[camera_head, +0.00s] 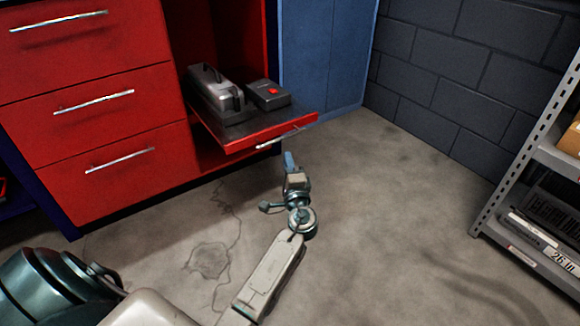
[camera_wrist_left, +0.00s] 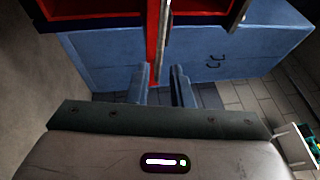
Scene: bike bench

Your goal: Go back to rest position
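My left gripper (camera_head: 290,160) is just in front of and below the handle (camera_head: 285,137) of an open red drawer (camera_head: 262,138) in the head view; I see a small gap between them. In the left wrist view the two fingers (camera_wrist_left: 160,88) of this gripper stand apart with nothing between them. The drawer edge and handle (camera_wrist_left: 164,22) show ahead of the fingers there. My right gripper is in neither view.
A grey case (camera_head: 214,95) and a dark box with a red button (camera_head: 268,94) sit in the open drawer. The red cabinet (camera_head: 90,110) has several closed drawers at left. A metal shelf (camera_head: 500,195) stands at right. The floor between is clear.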

